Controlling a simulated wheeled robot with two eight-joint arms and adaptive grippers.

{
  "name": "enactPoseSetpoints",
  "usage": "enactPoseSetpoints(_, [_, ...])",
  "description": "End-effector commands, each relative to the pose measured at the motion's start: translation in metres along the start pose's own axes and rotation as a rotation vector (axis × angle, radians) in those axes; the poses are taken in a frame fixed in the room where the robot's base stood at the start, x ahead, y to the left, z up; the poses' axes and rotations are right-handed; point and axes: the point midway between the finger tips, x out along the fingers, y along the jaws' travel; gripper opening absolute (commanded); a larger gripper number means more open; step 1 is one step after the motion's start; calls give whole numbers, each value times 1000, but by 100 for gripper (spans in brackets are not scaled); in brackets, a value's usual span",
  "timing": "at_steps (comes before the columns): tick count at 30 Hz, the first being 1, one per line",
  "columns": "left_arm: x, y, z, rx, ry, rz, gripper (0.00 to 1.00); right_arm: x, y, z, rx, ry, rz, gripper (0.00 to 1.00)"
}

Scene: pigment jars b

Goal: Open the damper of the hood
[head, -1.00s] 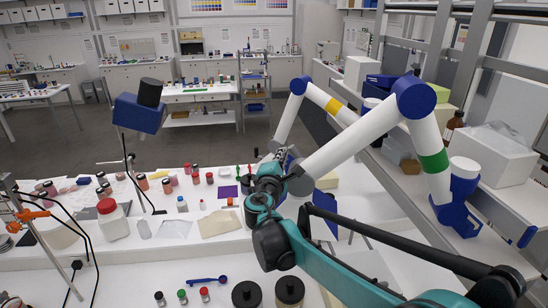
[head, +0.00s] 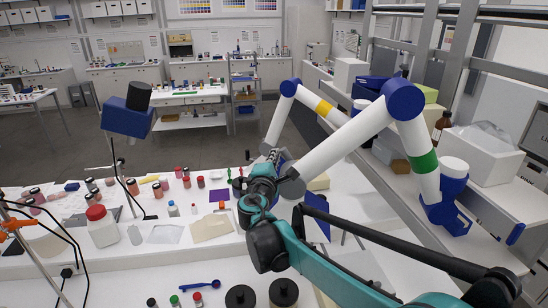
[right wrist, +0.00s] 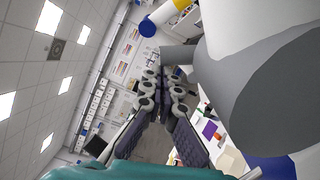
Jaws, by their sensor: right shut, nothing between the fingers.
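The extraction hood's jointed arm has white tubes (head: 354,136), blue joints, and yellow and green bands. Its grey end (head: 291,187) hangs over the bench beside my right gripper. In the right wrist view a large grey cylinder of the hood arm (right wrist: 275,85) fills the right side, close to the fingers. My right gripper (head: 272,158) is shut and empty; its fingers also show in the right wrist view (right wrist: 168,82). I cannot make out the damper; my wrist partly hides that area. Whether the gripper touches the hood is unclear. My left gripper is out of view.
A white bench (head: 200,265) holds several small jars, a large red-lidded jar (head: 101,226) and two dark-lidded jars (head: 240,296). A blue lamp-like box (head: 127,118) stands on a thin pole at left. A shelf at right carries a white box (head: 486,155) and a brown bottle (head: 441,124).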

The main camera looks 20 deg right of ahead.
Motion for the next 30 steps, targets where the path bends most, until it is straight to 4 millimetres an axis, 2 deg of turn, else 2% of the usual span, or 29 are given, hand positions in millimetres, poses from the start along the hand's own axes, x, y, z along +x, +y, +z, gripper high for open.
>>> enactPoseSetpoints(17, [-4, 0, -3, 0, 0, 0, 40, 1, 9, 23, 297, -2, -15, 0])
enactPoseSetpoints(30, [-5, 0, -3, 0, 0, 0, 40, 2, 10, 32, 292, -2, -15, 0])
